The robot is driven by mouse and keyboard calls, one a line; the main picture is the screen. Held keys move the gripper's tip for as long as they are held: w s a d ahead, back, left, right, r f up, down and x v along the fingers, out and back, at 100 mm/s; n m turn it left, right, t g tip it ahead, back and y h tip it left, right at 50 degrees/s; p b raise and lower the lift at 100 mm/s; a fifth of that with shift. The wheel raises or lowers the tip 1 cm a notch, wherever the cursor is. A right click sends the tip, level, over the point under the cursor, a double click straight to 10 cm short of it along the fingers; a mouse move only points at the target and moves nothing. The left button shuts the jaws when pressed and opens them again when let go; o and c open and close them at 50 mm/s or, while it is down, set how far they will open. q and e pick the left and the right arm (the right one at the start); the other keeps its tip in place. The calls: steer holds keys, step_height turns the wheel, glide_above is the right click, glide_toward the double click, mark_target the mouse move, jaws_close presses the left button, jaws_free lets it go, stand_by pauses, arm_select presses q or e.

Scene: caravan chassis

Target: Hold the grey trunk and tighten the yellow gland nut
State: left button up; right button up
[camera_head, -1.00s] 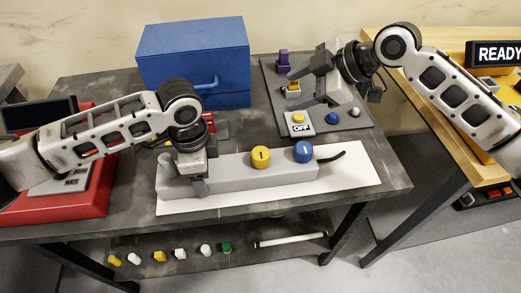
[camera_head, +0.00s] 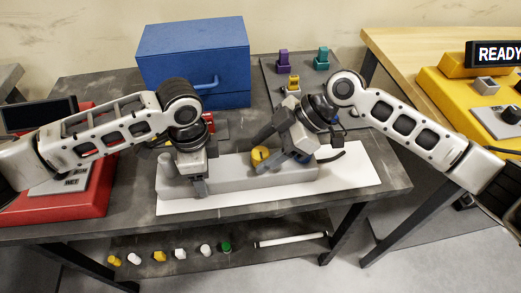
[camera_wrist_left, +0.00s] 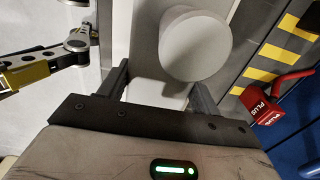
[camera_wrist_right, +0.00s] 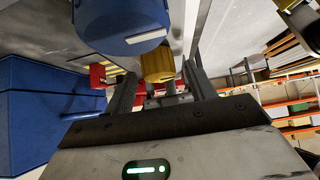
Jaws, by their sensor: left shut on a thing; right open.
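The grey trunk (camera_head: 240,180) lies along a white mat (camera_head: 350,171) on the dark table. My left gripper (camera_head: 195,182) is shut on the trunk near its left end; the left wrist view shows the trunk (camera_wrist_left: 150,92) between the fingers, beside a round grey post (camera_wrist_left: 195,45). The yellow gland nut (camera_head: 260,154) stands on the trunk with a dark mark on top. My right gripper (camera_head: 268,149) is open, tilted over the trunk close to the nut. In the right wrist view the yellow nut (camera_wrist_right: 157,66) shows between the fingers; contact cannot be told.
A blue box (camera_head: 195,60) stands behind. A grey board with purple (camera_head: 283,60) and teal (camera_head: 321,59) pieces lies behind the right arm. A red console (camera_head: 85,195) is at left.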

steer(key=shift+a+f, duration=0.5)
steer(key=c, duration=1)
steer(key=shift+o, duration=0.2)
